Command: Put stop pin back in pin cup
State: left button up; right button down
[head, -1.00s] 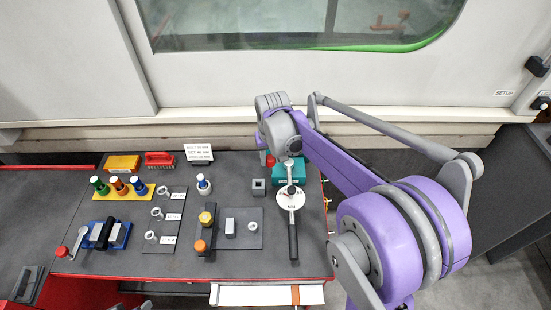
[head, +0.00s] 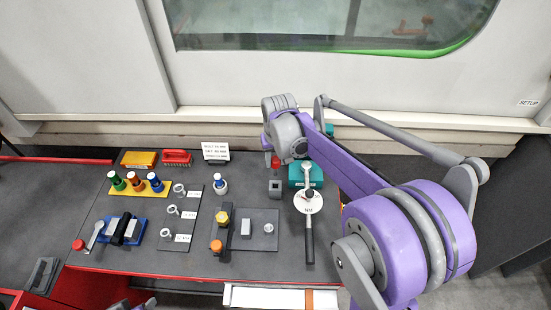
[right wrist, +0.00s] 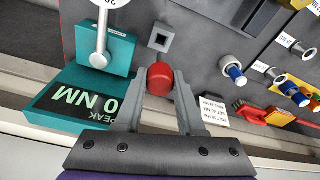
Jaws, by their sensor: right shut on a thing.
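The stop pin shows as a red knob (right wrist: 160,79) between the fingers of my right gripper (right wrist: 160,88) in the right wrist view. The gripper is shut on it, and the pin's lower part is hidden. In the head view the red knob (head: 275,162) shows beside my right wrist. The pin cup is a small grey square block with a dark square hole (right wrist: 162,37). It stands apart from the knob, and in the head view the cup (head: 275,188) is just in front of it.
A teal torque tester (right wrist: 88,82) stands close beside my right gripper; the torque wrench (head: 309,225) extends forward from it. A white sign (head: 215,151) and a red brush (head: 177,157) are at the back. A fixture plate (head: 262,242) lies in front of the cup.

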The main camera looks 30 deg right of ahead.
aim_at(275, 170)
jog(key=shift+f+b, duration=1.4)
jog(key=shift+f, duration=1.05)
jog(key=shift+f+b, duration=1.95)
jog(key=shift+f, duration=1)
jog(key=shift+c, duration=2.2)
grip_release()
jog(key=shift+r, duration=0.1)
jog(key=r, duration=0.3)
jog(key=s+r+p, duration=0.1)
jog(key=r, duration=0.6)
jog(key=shift+s+a+r, duration=0.2)
jog(key=shift+s+r, duration=0.1)
jog(key=shift+r, duration=0.05)
jog(key=shift+s, duration=0.1)
